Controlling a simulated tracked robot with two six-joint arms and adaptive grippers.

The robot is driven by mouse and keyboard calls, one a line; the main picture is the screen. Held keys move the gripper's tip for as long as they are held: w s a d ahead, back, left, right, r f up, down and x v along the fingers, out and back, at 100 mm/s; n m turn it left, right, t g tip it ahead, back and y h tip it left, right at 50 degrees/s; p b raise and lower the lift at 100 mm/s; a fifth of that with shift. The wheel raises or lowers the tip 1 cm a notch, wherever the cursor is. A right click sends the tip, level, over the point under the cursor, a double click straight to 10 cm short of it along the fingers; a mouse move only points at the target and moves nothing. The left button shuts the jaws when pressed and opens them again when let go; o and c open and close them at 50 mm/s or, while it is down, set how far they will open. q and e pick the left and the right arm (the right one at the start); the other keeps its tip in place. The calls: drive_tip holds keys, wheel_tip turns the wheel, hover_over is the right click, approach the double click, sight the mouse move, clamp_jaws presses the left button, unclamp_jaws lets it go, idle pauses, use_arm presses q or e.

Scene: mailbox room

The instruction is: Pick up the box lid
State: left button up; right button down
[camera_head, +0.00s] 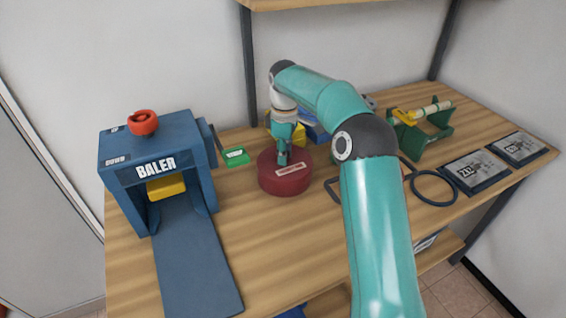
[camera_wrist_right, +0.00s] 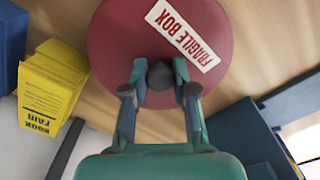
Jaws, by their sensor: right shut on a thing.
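A round dark red box lid (camera_head: 271,168) with a pale label shows on the table's middle in the head view. In the right wrist view the lid (camera_wrist_right: 118,45) fills the upper middle, and its label reads FRAGILE BOX. My right gripper (camera_head: 283,158) points down over the lid. In the right wrist view my right gripper (camera_wrist_right: 159,94) is shut on the lid's dark knob (camera_wrist_right: 160,74), one finger on each side. The red side wall of the box (camera_head: 285,186) shows under the lid; no clear gap is visible between them. My left gripper is not in view.
A blue baler (camera_head: 158,165) stands at the left with its ramp toward the front. Yellow books (camera_wrist_right: 50,85) are close to the lid. A green stand (camera_head: 420,135), a dark ring (camera_head: 434,203) and dark plates (camera_head: 474,172) lie to the right. The front middle of the table is clear.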

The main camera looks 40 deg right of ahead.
drive_tip(key=shift+w+r, duration=0.1)
drive_tip(key=shift+r, duration=0.55)
wheel_tip(320, 180, up, 8)
drive_tip(key=shift+f+p, duration=0.1)
drive_tip(key=shift+p, duration=1.15)
wheel_tip(320, 180, up, 11)
drive_tip(key=p, duration=0.6)
drive_tip(key=shift+f, duration=0.15)
